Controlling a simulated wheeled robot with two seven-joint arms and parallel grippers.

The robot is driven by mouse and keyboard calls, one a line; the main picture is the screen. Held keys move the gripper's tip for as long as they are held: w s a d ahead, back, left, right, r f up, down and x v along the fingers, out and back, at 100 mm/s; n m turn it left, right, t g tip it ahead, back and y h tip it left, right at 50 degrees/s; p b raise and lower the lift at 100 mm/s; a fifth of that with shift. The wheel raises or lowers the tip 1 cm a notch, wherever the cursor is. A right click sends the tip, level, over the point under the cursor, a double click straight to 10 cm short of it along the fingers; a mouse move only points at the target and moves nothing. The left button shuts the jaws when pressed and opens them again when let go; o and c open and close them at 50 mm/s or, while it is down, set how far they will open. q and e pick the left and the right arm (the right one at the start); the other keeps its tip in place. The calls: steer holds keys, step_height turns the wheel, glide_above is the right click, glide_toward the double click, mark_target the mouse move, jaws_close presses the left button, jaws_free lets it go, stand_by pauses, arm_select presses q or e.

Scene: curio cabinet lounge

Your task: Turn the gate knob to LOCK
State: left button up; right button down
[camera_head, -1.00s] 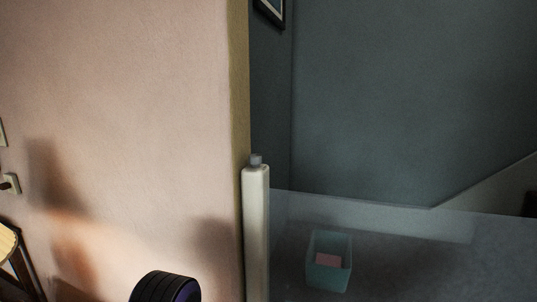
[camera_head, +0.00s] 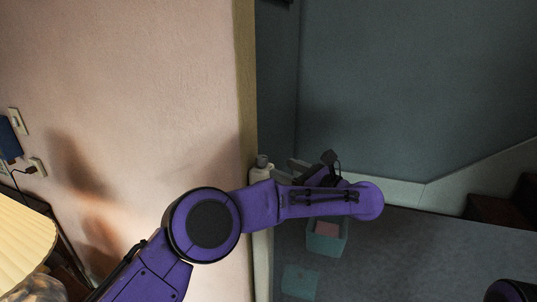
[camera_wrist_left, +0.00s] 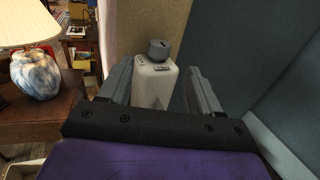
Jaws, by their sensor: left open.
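The gate knob (camera_head: 262,160) is a small grey cap on top of a white gate post (camera_head: 262,174), beside the edge of the pink wall. In the left wrist view the knob (camera_wrist_left: 159,48) stands upright on the post (camera_wrist_left: 153,88), with small labels below it that I cannot read. My left gripper (camera_head: 287,170) is open and empty, just right of the post in the head view. In the left wrist view its fingers (camera_wrist_left: 158,68) lie either side of the post's top, with the knob beyond, apparently untouched. My right gripper is out of view.
A cream lampshade (camera_head: 22,243) is at lower left. The left wrist view shows a lamp (camera_wrist_left: 35,72) on a brown table (camera_wrist_left: 40,118). Dark steps (camera_head: 503,205) are at right.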

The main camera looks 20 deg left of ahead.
mark_target(260, 162)
arm_select(q)
steer(key=p+x, duration=0.1)
steer(key=x, duration=0.2)
steer(key=p+x, duration=0.1)
steer(key=x, duration=0.1)
steer(key=shift+a+r, duration=0.2)
steer(key=shift+a, duration=0.15)
steer(key=shift+w+a+f, duration=0.1)
steer(key=shift+w+a, duration=0.15)
steer(key=shift+a, duration=0.2)
steer(key=shift+w+f, duration=0.1)
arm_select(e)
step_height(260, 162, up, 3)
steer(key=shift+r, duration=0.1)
